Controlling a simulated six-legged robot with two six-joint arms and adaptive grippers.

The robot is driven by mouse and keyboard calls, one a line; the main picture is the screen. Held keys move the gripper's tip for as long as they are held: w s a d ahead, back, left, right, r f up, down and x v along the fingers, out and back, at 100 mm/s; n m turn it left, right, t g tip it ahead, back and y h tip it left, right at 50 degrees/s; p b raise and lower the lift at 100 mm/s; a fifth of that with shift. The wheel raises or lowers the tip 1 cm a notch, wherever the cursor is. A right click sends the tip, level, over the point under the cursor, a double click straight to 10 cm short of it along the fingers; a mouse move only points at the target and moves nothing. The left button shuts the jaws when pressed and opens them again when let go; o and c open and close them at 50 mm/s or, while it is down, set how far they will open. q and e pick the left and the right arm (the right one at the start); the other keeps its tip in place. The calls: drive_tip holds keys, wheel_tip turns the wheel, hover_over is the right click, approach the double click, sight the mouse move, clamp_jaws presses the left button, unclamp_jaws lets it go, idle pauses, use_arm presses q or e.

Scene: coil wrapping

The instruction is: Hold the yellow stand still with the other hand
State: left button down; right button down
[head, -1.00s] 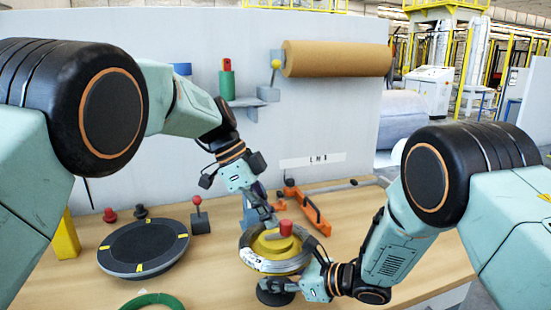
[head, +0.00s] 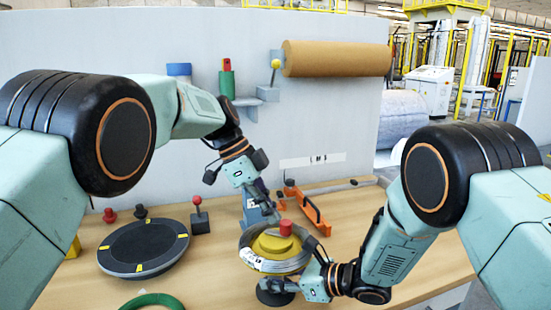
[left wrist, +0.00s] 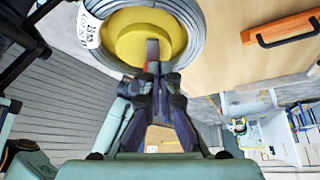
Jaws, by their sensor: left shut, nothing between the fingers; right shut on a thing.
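The yellow stand (head: 268,244) is on the wooden table, with a red knob (head: 286,227) on top. A grey wire coil (head: 262,264) with a white label lies around its yellow hub. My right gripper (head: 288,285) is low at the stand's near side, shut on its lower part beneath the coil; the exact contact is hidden. My left gripper (head: 271,208) is shut and empty, just above and behind the stand, apart from the knob. In the left wrist view its fingers (left wrist: 154,72) point at the yellow hub (left wrist: 145,36) inside the coil (left wrist: 190,22).
A dark round turntable (head: 143,248) with yellow marks is at the left. A green ring (head: 152,301) lies at the near edge. A grey wall panel (head: 130,40) with a brown roll (head: 336,59) closes off the back.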

sight(267, 230)
idle(0.4)
use_arm(q)
drive_tip(key=shift+w+a, duration=0.2)
drive_tip(key=shift+a, duration=0.05)
drive_tip(key=shift+r, duration=0.2)
wheel_tip(267, 230, up, 6)
drive_tip(key=shift+a+f, duration=0.1)
drive_tip(key=shift+f, duration=0.1)
drive_tip(key=shift+s+f, duration=0.4)
drive_tip(key=shift+f, duration=0.6)
drive_tip(key=shift+s+f, duration=0.45)
drive_tip(key=shift+f, duration=0.55)
drive_tip(key=shift+s+f, duration=0.4)
drive_tip(key=shift+f, duration=0.6)
